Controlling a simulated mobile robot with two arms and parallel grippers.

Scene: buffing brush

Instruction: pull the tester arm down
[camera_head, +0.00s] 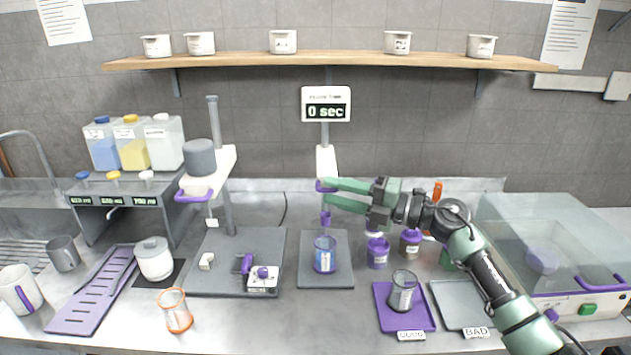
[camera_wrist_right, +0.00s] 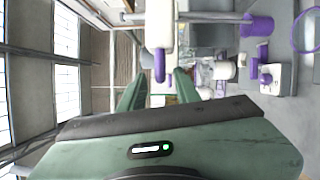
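The tester arm (camera_head: 326,163) is a white arm on the middle stand, below a display reading "0 sec". It has a purple handle (camera_head: 320,187) at its front end. My right gripper (camera_head: 324,192) reaches in from the right at this handle, fingers apart. In the right wrist view the white arm (camera_wrist_right: 160,25) and its purple handle (camera_wrist_right: 160,66) lie in line with the gap between my open fingers (camera_wrist_right: 157,88). I cannot tell whether the fingers touch the handle. My left gripper is not in view.
Below the arm, a purple piece (camera_head: 326,218) is above a cup (camera_head: 325,254) on a grey mat (camera_head: 326,282). Purple jars (camera_head: 377,252) stand right of it, under my right arm. Another stand with a grey cylinder (camera_head: 200,157) is at left. A clear-lidded box (camera_head: 548,245) is at right.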

